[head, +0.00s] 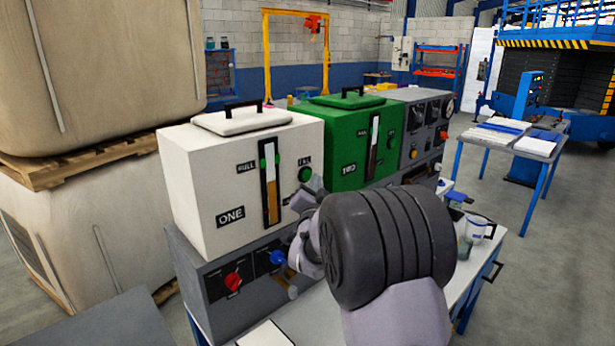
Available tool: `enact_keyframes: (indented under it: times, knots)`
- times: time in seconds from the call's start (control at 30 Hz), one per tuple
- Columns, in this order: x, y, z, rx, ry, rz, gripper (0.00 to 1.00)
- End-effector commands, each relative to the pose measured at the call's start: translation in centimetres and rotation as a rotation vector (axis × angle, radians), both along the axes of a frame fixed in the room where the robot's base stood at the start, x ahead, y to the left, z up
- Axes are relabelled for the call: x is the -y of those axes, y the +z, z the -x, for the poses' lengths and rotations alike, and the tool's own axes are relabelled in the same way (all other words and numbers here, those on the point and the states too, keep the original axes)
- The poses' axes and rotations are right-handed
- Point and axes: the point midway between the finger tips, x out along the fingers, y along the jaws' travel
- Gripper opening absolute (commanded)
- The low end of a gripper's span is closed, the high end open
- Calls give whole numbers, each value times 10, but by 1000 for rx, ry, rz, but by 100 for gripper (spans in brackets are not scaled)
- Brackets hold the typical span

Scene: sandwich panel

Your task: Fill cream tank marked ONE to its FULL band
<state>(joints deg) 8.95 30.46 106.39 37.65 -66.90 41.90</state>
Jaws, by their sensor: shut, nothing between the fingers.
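The cream tank (200,180) marked ONE has a lid with a black handle on top. Its upright sight gauge (271,200) shows amber liquid in about the lower half, with the pale part above. The green FULL band (262,163) is near the gauge top, above the liquid level. A round green button (305,174) is on the tank front, right of the gauge. My gripper (309,187) is shut and empty, close below the button; I cannot tell whether it touches. My arm hides part of the panel's lower right.
A green tank (335,128) marked TWO stands just right, then a grey gauge panel (425,125). Below are a red knob (233,282) and a blue knob (278,257). A clear jug (478,228) stands on the bench at right. Large wrapped pallets (100,70) stand close at left.

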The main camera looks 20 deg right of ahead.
Motion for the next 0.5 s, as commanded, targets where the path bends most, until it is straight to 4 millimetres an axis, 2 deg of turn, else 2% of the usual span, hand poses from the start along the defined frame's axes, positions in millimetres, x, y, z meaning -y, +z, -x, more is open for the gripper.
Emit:
enact_keyframes:
  times: [0.5]
  knots:
    - [-3,-2,-8,0,0,-1,0]
